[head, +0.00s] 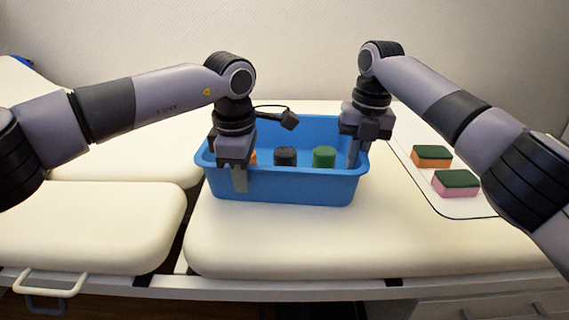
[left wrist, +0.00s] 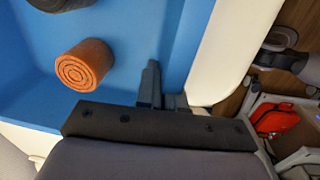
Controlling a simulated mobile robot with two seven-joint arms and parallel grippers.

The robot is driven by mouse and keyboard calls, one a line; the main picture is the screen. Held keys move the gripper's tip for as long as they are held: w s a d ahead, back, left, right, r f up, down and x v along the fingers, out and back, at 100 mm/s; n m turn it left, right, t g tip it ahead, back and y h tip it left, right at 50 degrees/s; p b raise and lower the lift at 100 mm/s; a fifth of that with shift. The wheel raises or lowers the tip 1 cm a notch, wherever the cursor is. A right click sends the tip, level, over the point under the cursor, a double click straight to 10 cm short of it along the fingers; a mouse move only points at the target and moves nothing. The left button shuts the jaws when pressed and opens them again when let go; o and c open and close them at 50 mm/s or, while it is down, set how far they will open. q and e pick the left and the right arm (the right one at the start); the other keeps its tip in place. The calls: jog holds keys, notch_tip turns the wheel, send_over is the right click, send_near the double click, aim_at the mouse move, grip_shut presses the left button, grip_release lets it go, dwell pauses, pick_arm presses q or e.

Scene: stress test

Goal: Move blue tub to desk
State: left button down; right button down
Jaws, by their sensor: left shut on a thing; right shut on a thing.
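The blue tub (head: 285,188) stands on a cream padded couch in the head view; it fills much of the left wrist view (left wrist: 115,25). It holds a dark round piece (head: 286,156), a green one (head: 324,157) and an orange one, mostly hidden behind my left gripper but clear in the left wrist view (left wrist: 85,63). My left gripper (head: 240,180) is shut on the tub's wall at the front left. My right gripper (head: 355,155) is shut on the tub's wall at the right; its fingertips are partly hidden. I cannot pick out a desk.
An orange-and-green sponge (head: 431,157) and a pink-and-green sponge (head: 456,184) lie on a white mat (head: 425,185) right of the tub. The couch (head: 300,245) is bare in front of the tub. A red object (left wrist: 276,120) shows beyond the couch in the left wrist view.

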pick_arm(q)
jog(key=shift+r, duration=0.2)
pick_arm(e)
jog(key=shift+r, duration=0.2)
